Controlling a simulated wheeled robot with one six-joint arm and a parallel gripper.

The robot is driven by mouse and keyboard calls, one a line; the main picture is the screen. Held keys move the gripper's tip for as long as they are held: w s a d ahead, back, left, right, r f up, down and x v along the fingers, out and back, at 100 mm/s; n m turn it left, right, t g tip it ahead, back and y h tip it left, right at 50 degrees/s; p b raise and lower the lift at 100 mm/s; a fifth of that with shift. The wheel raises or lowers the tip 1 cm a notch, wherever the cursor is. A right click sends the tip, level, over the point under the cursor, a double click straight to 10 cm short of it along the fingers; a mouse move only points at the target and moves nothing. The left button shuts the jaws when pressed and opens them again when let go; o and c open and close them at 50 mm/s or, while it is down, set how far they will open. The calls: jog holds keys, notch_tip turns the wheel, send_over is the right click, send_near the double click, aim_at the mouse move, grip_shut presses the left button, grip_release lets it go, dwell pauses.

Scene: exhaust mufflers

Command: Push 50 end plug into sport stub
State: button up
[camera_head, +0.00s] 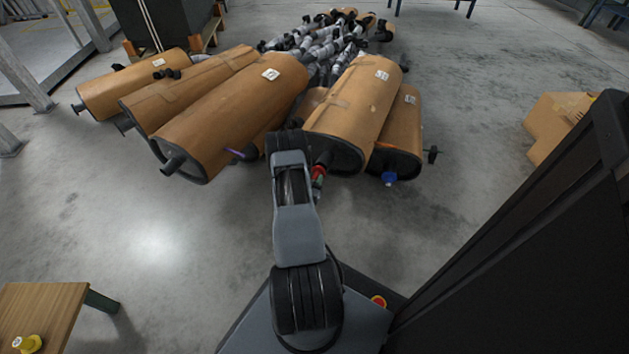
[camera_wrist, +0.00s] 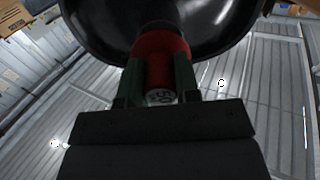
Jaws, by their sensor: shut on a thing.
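The red 50 end plug (camera_wrist: 162,48) sits between the green fingers of my gripper (camera_wrist: 160,76) in the wrist view, and its end face reads "50". My gripper is shut on it. Beyond the plug is the dark end of a muffler with a dark stub; the plug meets this stub, but how deep it sits is hidden. In the head view the red plug (camera_head: 319,171) shows at the lower front of a brown-wrapped muffler (camera_head: 352,105). My arm hides most of the gripper there. The muffler labels are too small to read.
A muffler with a blue plug (camera_head: 389,178) lies to the right. More brown mufflers (camera_head: 235,110) lie to the left, one with a purple piece (camera_head: 235,153) near it. A wooden table (camera_head: 45,305) with a yellow plug (camera_head: 27,343) stands at lower left. A cardboard box (camera_head: 553,120) is at right.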

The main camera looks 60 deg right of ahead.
jog(key=shift+w+d+b, duration=0.15)
jog(key=shift+d+b, duration=0.55)
jog(key=shift+d, duration=0.55)
jog(key=o, duration=1)
jog(key=shift+a, duration=0.1)
jog(key=a+p, duration=0.1)
jog(key=a, duration=0.3)
jog(key=s+a+p, duration=0.1)
jog(key=a+p, duration=0.1)
jog(key=a, duration=0.3)
jog(key=s+a+p, duration=0.1)
jog(key=a, duration=0.3)
jog(key=shift+a, duration=0.3)
jog(key=shift+p, duration=0.3)
